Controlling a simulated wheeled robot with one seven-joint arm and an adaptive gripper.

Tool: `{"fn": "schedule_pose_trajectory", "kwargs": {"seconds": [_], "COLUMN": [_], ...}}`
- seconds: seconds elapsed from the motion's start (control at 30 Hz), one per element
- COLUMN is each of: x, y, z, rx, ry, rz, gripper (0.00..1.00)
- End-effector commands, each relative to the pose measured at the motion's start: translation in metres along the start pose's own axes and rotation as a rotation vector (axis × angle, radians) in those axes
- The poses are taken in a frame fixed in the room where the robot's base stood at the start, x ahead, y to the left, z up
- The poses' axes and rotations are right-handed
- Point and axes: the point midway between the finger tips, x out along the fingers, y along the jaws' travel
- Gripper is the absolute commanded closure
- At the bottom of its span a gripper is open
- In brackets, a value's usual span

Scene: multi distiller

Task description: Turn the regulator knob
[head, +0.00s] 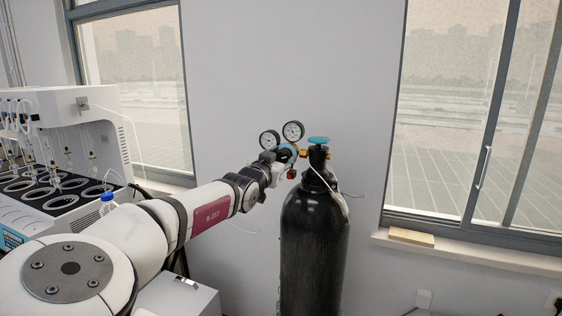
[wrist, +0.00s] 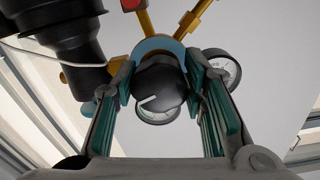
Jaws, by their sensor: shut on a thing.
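The regulator knob (wrist: 160,88) is black and round with a white pointer line. It sits between the two fingers of my gripper (wrist: 161,92) in the wrist view, and the gripper is shut on it. In the head view my gripper (head: 277,165) reaches the regulator just left of the cylinder's neck, and my arm hides the knob there. Two round gauges, a left one (head: 269,140) and a right one (head: 293,131), stand above the gripper. The black gas cylinder (head: 314,240) stands upright, with a blue valve handwheel (head: 318,140) on top.
A white multi-position distiller (head: 60,150) with several heating wells stands at the left. A bottle with a blue cap (head: 107,202) is near it. Windows flank the grey wall, and a small wooden block (head: 411,237) lies on the right sill. A thin hose hangs by the cylinder's neck.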

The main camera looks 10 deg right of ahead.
Motion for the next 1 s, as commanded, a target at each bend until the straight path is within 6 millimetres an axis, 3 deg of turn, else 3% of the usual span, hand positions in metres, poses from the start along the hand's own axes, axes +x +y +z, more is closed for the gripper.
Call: {"fn": "schedule_pose_trajectory", "kwargs": {"seconds": [0.17,0.2,0.27,0.67,1.0], "x": [0.000,0.000,0.000,-0.005,-0.063], "y": [0.000,0.000,0.000,-0.001,-0.001], "z": [0.000,0.000,0.000,0.000,0.001], "rx": [-0.002,-0.002,-0.003,-0.004,-0.004], "ry": [0.000,0.000,0.000,0.000,0.000], "rz": [0.000,0.000,0.000,-0.001,-0.003], "gripper": [0.89,0.52,0.41,0.41,0.41]}}
